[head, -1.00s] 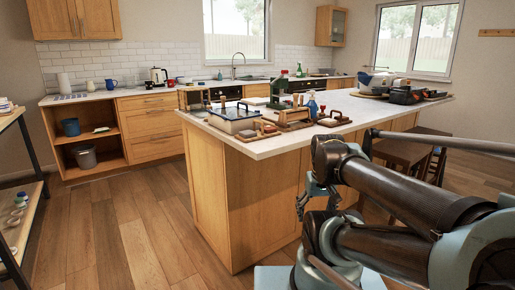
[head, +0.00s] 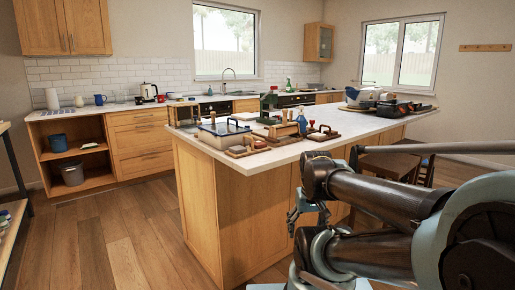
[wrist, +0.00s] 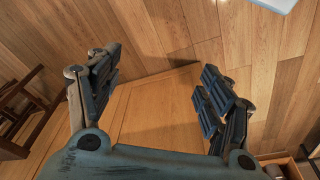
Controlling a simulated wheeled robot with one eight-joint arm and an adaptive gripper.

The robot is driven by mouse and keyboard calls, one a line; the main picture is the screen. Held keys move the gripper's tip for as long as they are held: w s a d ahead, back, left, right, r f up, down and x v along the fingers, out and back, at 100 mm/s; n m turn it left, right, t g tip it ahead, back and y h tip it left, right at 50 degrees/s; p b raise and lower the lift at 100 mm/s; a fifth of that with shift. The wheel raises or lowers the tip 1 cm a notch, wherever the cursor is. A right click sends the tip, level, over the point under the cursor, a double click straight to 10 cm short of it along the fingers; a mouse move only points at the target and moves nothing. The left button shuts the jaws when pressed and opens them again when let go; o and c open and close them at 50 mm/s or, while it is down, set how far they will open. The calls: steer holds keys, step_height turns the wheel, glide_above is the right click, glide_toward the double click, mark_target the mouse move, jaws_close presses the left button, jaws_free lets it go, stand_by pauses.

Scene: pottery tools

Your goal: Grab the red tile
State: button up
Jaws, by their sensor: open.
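I cannot pick out the red tile with certainty. Small reddish-brown pieces lie on a wooden board (head: 239,152) near the front edge of the island's white worktop (head: 292,153), too small to tell apart. My gripper (wrist: 157,95) is open and empty in the wrist view, its two dark padded fingers wide apart. A flat wooden panel and the floor show beyond them. In the head view, part of my gripper (head: 301,206) hangs beside the island, below worktop level, mostly hidden behind my arm.
A blue-framed tray (head: 223,131), a green tool (head: 268,103) and stamps crowd the island's near end. Black cases (head: 381,101) stand at its far end. Stools (head: 388,165) stand along its right side. Open floor (head: 110,235) lies to the left.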

steer(key=shift+s+r, duration=0.2)
step_height(320, 180, up, 37)
steer(key=n+g, duration=0.2)
steer(key=n, duration=2.2)
glide_above(258, 143)
steer(key=shift+n, duration=0.3)
steer(key=f, duration=1.1)
steer(key=shift+w+d+f, duration=0.15)
steer(key=shift+w+f, duration=0.05)
steer(key=shift+w, duration=0.1)
steer(key=shift+s+f, duration=0.1)
steer(key=shift+f, duration=2.7)
steer(key=c, duration=1.2)
